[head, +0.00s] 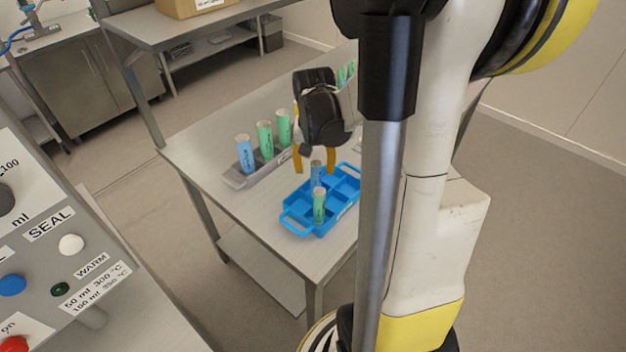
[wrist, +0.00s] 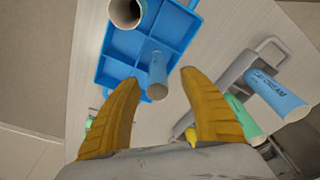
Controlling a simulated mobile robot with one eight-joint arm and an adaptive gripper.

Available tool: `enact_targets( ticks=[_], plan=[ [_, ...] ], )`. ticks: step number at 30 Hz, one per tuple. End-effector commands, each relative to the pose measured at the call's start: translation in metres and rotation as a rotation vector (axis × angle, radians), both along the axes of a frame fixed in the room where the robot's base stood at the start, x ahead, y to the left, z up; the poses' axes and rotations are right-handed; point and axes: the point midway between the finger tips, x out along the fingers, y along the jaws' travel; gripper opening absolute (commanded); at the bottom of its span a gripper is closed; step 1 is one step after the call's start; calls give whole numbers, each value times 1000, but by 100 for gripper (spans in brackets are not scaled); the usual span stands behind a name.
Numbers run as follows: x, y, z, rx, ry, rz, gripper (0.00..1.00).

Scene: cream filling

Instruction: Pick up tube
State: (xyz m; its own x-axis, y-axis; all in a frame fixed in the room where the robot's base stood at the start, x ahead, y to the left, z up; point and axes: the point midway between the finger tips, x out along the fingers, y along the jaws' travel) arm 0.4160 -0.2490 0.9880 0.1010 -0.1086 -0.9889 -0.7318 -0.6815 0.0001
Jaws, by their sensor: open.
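My gripper (head: 314,168) is open, with its yellow fingers pointing down over the far part of a blue tray (head: 296,229). A blue tube (head: 317,179) stands in the tray just below the fingers. In the wrist view this blue tube (wrist: 157,76) shows in the gap between the open fingertips (wrist: 159,80); I cannot tell whether they reach down around it. A green tube (head: 319,207) stands in a nearer compartment of the tray. In the wrist view its open round end (wrist: 126,12) is at the top, cut by the frame edge.
A grey rack (head: 236,181) left of the tray holds a blue tube (head: 245,154) and green tubes (head: 265,139). More green tubes (head: 345,73) stand farther back. A control panel (head: 50,255) is at the left. The table's near left part is clear.

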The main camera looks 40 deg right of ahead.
Motion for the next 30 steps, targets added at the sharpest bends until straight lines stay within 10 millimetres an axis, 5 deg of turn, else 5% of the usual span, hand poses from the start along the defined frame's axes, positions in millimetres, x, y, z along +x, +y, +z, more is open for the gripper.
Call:
enact_targets(
  ticks=[12, 19, 23, 30],
  plan=[
    [4, -10, -51, 0, 0, -1, 51],
    [4, -10, -52, 0, 0, 0, 51],
    [4, -10, -51, 0, 0, 0, 16],
    [4, -10, -51, 0, 0, 0, 13]
  ],
)
